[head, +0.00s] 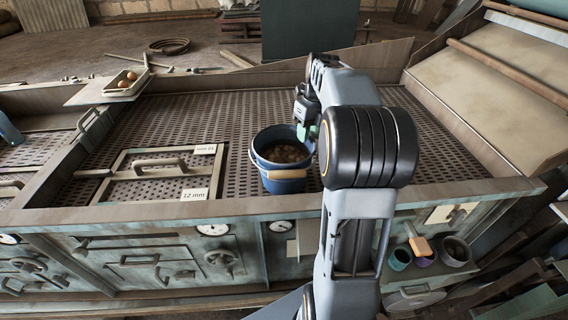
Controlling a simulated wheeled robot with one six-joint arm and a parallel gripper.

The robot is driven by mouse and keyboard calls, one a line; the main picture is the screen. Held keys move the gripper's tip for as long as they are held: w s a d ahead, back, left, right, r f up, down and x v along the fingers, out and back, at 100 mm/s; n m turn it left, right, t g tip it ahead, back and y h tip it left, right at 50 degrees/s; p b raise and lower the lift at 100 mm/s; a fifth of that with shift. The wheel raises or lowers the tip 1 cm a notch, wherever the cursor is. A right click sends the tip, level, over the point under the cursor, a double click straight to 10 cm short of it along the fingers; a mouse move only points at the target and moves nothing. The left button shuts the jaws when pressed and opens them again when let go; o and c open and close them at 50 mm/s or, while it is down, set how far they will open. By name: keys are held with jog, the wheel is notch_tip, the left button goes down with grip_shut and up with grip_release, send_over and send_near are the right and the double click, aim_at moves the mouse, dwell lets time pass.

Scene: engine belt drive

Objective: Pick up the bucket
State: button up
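A blue bucket (285,184) stands upright on the perforated metal deck, left of my arm in the head view. It holds brownish lumps (284,153). A wooden grip (287,174) on its handle hangs at its front side. My gripper (306,134) is over the bucket's right rim, in front of my arm's dark wrist. Its fingertips are small and partly hidden by my arm, so I cannot see whether they touch the bucket or are apart.
A hatch with a handle (159,165) and a "12 mm" label (194,195) lies left of the bucket. A tray with eggs (126,83) sits at the back left. Gauges (213,229) and small pots (456,252) are along the front. The deck behind the bucket is clear.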

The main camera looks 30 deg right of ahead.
aim_at(307, 150)
jog(key=shift+s+a+f, duration=0.1)
jog(key=shift+a+f, duration=0.05)
jog(key=shift+f, duration=0.8)
jog(key=shift+s+a+f, duration=0.1)
jog(key=shift+f, duration=0.8)
grip_shut()
jog(key=shift+w+r, duration=0.1)
